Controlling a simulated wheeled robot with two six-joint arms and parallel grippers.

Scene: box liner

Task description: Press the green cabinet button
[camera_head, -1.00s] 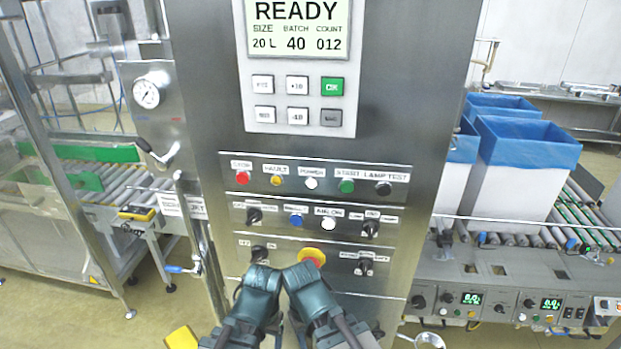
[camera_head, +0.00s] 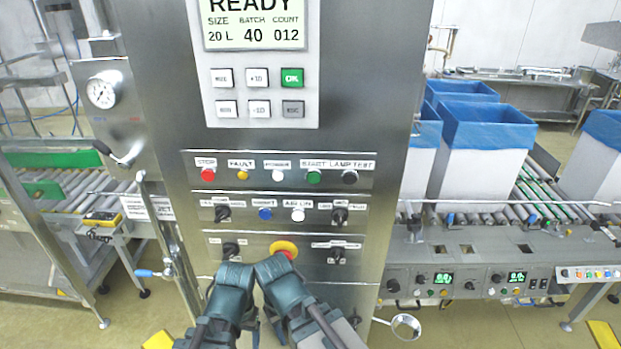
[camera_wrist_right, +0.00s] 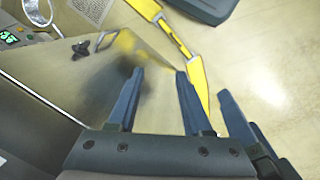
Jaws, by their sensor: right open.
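The green button (camera_head: 313,177) is round, set in the upper row of controls on the steel cabinet (camera_head: 385,130), under a START label. It sits between a white button (camera_head: 277,178) and a black one (camera_head: 350,177). A square green OK key (camera_head: 292,77) is on the keypad above. My left gripper (camera_head: 250,328) and right gripper (camera_head: 272,322) are low before the cabinet, close together and below the green button, apart from it. The left fingers are mostly hidden by the wrist. In the right wrist view, my right gripper (camera_wrist_right: 160,70) is open and empty, with floor and steel behind.
A red-yellow mushroom button (camera_head: 284,247) is just above my wrists. A pressure gauge (camera_head: 101,92) and a pipe stand at the left. A roller conveyor with blue-lined white boxes (camera_head: 487,150) is on the right. Yellow marks lie on the floor.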

